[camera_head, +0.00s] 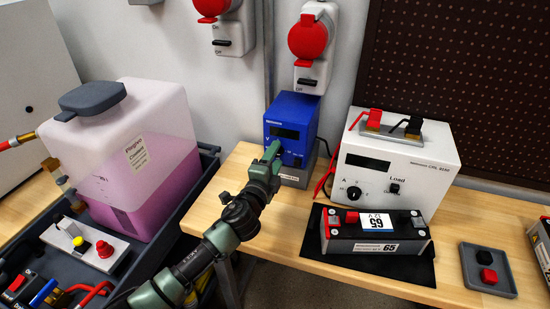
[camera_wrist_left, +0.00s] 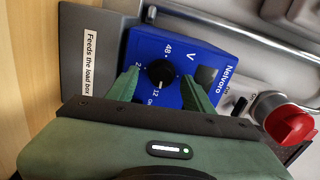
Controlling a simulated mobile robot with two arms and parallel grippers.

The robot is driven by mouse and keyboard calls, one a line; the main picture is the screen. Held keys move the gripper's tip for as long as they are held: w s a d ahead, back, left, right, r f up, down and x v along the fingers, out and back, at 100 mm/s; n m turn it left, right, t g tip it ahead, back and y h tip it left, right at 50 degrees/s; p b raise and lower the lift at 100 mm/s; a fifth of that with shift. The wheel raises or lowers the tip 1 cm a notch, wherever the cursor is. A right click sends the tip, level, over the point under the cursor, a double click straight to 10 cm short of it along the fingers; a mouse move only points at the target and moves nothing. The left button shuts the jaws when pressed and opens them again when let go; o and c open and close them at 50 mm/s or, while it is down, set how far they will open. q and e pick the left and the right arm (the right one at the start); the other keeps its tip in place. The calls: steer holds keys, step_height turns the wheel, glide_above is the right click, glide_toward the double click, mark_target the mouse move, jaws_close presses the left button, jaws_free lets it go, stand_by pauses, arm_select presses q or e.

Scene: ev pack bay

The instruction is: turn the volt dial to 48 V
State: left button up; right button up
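The blue supply box (camera_head: 291,118) stands on the bench against the wall. Its black volt dial (camera_wrist_left: 160,73) shows in the left wrist view, with 48 and 12 printed around it and another mark partly hidden by a finger. The dial's white pointer mark appears to face the 12. My left gripper (camera_wrist_left: 161,77) is open, with one green finger on each side of the dial and gaps visible between fingers and knob. In the head view my left gripper (camera_head: 270,155) is in front of the box and hides the dial. My right gripper is not in view.
The blue box sits on a grey base (camera_wrist_left: 82,45) labelled "Feeds the load box". A white load tester (camera_head: 400,165) stands to its right, with red leads between. A battery module (camera_head: 375,232) lies on a black mat. A tank of pink coolant (camera_head: 130,150) stands left.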

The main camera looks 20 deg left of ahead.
arm_select(q)
steer(key=s, duration=0.7)
steer(key=shift+s+a+b, duration=0.15)
steer(key=shift+s+b, duration=0.2)
steer(key=shift+s, duration=0.05)
steer(key=w+n+p, duration=0.5)
steer(key=w+n, duration=0.2)
steer(key=n, duration=1.1)
steer(key=shift+w+p, duration=0.4)
